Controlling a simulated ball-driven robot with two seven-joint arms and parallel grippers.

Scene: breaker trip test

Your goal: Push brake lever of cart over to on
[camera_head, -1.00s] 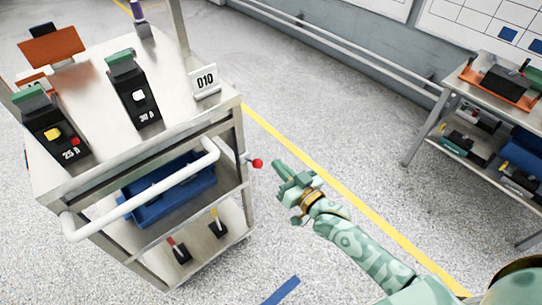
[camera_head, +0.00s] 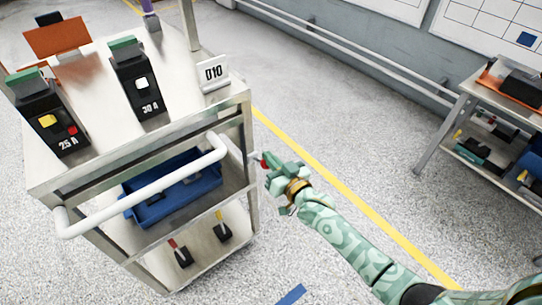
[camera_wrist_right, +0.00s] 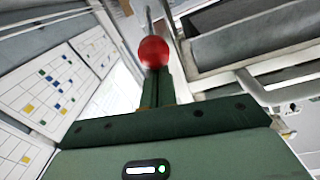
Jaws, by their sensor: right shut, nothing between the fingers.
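The cart (camera_head: 150,149) stands at the left in the head view, a metal trolley with a white push handle. Its brake lever (camera_head: 263,158) has a red ball knob and sticks out from the cart's right side; the knob is partly hidden by my gripper. My right gripper (camera_head: 272,167) is at the knob, on its right side. In the right wrist view the red knob (camera_wrist_right: 154,52) is just beyond the tips of my closed, empty fingers (camera_wrist_right: 157,85). I cannot tell whether they touch. My left gripper is not in view.
The cart carries black breakers (camera_head: 142,83), a 010 sign (camera_head: 213,73) and a blue bin (camera_head: 190,187) on its shelf. A second table (camera_head: 466,88) with trays stands at the right. The floor between them is clear, with a yellow line (camera_head: 330,172).

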